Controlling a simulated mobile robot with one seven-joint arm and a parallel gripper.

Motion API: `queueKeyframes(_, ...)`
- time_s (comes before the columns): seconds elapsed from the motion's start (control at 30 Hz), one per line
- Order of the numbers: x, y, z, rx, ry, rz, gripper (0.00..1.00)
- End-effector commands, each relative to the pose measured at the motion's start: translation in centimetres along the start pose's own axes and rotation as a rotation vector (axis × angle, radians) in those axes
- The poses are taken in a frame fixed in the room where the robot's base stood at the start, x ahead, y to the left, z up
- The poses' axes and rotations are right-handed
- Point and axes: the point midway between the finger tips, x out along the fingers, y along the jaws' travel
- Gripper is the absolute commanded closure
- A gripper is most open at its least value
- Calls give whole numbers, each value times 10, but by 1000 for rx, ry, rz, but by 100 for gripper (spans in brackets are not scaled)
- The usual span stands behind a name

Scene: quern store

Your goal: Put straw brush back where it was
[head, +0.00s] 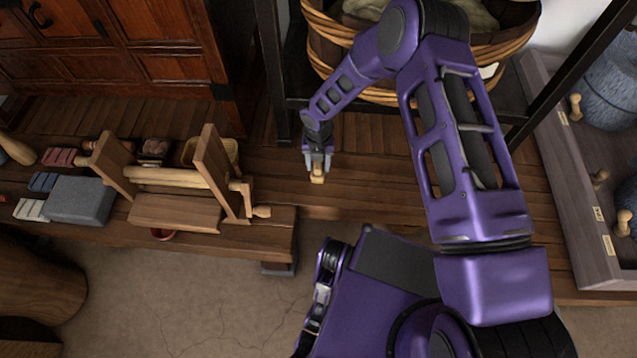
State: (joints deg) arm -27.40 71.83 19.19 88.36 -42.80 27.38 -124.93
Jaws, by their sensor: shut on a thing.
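My gripper (317,163) points down over the wooden plank surface (365,150), right of the wooden roller frame. It is shut on a small tan thing, which looks like the straw brush (317,179). Only its lower end shows below the fingers; the rest is hidden by the gripper. I cannot tell whether it touches the planks or hangs just above them.
A wooden roller frame with a crank (208,165) stands left of my gripper. A grey block (80,200) and small coloured pieces lie farther left. A dark metal rack holding a large basket (325,55) stands behind. The planks around my gripper look clear.

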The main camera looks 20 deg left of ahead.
Motion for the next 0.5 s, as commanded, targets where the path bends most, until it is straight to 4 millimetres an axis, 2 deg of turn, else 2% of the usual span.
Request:
queueKeyframes(0.03,14,0,-1,-1,2,-1,100)
queueKeyframes(0.1,27,0,-1,2,2,-1,100)
queueKeyframes(0.37,50,0,-1,4,1,0,100)
queueKeyframes(0.5,70,0,-1,3,2,0,100)
